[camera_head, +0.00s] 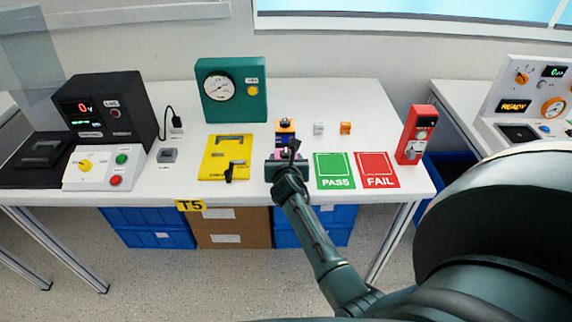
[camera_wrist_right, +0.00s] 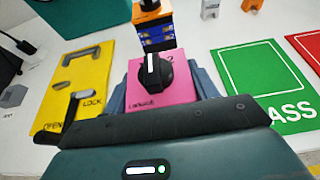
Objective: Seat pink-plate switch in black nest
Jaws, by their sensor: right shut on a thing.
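The pink-plate switch (camera_wrist_right: 118,95) is in my right gripper (camera_wrist_right: 160,85). It has a black knob with a white pointer line, and the fingers stand on both sides of its plate. In the head view my right gripper (camera_head: 287,165) is at the table's front, right of the yellow fixture, and mostly covers the switch. I cannot tell whether the switch touches the table. A black nest-like block (camera_head: 42,152) lies on a dark base at the far left, well away from the gripper. My left gripper is not in view.
A yellow fixture (camera_head: 218,146) with a black lever stands left of the gripper. Behind the gripper is an orange-and-blue stack (camera_head: 285,127). Green PASS (camera_head: 335,170) and red FAIL (camera_head: 377,169) mats lie to the right. A black meter box (camera_head: 113,105) and white button panel (camera_head: 98,172) stand left.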

